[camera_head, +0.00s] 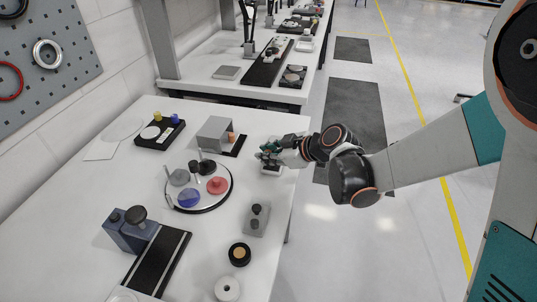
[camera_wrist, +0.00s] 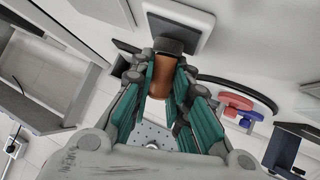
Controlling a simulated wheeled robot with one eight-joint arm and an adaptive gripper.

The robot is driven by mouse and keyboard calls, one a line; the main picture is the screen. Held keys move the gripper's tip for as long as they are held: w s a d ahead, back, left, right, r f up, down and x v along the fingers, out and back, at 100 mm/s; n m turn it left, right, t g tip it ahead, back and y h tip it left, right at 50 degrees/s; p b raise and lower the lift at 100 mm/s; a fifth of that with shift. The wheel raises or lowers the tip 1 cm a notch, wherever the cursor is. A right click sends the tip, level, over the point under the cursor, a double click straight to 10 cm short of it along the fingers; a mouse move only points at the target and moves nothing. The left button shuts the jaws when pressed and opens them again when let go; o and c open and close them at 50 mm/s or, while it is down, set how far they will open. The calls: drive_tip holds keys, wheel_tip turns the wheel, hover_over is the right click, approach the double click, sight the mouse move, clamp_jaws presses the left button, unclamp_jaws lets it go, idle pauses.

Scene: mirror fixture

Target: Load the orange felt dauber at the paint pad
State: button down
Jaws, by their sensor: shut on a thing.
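My gripper (camera_head: 268,157) is at the right edge of the white table, above a small white block that carries the paint pad (camera_head: 271,170). In the wrist view, its teal fingers (camera_wrist: 163,78) are shut on the orange-brown cylindrical dauber (camera_wrist: 161,72). The dauber's dark grey end (camera_wrist: 171,45) points at the dark square pad face (camera_wrist: 184,24) inside its pale frame. That end overlaps the pad's edge in this view. I cannot tell whether they touch. In the head view the dauber is hidden by my gripper.
A grey hood (camera_head: 213,132) with an orange cylinder (camera_head: 231,137) beside it stands left of my gripper. A round black-rimmed plate (camera_head: 205,209) holds red, blue and grey knobs. A grey block (camera_head: 256,222) with dark knobs is nearer. Table between them is clear.

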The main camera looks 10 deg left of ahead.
idle(0.4)
drive_tip(key=shift+r+p, duration=2.5)
drive_tip(key=shift+r, duration=1)
